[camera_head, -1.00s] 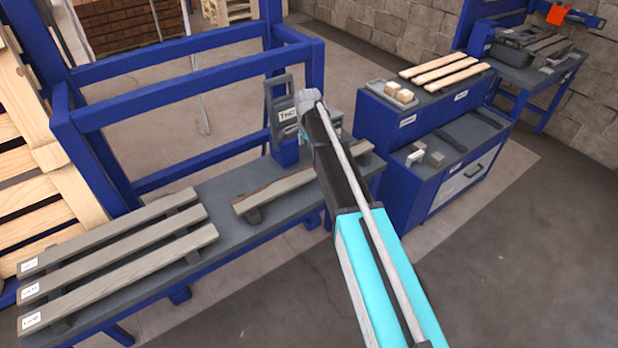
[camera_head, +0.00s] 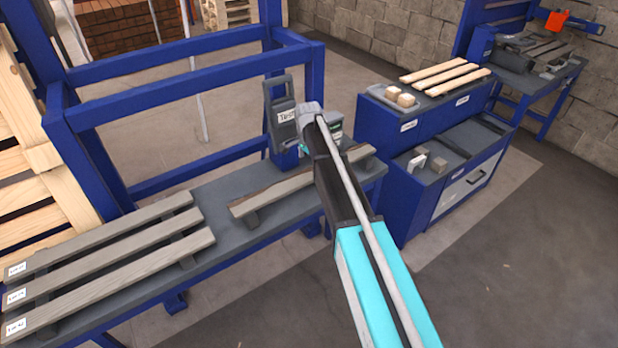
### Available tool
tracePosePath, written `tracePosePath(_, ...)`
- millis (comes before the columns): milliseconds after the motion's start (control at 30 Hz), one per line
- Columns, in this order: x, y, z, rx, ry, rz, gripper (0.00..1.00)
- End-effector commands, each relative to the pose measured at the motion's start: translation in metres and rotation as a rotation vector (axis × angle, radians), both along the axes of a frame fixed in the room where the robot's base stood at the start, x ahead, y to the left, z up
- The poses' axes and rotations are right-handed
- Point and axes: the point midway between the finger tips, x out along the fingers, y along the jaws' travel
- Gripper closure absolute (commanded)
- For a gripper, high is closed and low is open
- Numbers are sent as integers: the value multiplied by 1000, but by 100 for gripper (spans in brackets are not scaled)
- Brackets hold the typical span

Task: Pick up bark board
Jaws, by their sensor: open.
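The bark board (camera_head: 275,192), a greyish plank with a dark, uneven far edge, lies across two supports on the long grey-topped bench. My arm crosses in front of it and hides its middle; its right end shows beyond the arm. My gripper (camera_head: 304,147) is mostly hidden behind my wrist, with a small teal part showing near the board's far side. It is open, and I see nothing held in it. I cannot tell its height above the board.
Three labelled grey planks (camera_head: 120,245) lie at the bench's left. A device with a handle (camera_head: 281,113) stands behind the bark board. Blue frame rails (camera_head: 185,103) rise behind the bench (camera_head: 222,222). A blue cabinet (camera_head: 405,205) stands to the right; the floor in front is clear.

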Motion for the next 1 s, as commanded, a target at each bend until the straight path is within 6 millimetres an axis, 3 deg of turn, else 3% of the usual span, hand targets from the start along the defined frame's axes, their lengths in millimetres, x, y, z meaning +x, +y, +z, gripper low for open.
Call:
tracePosePath(267,0,0,-5,0,0,0,0)
tracePosePath(1000,-1,-3,-52,0,0,0,0)
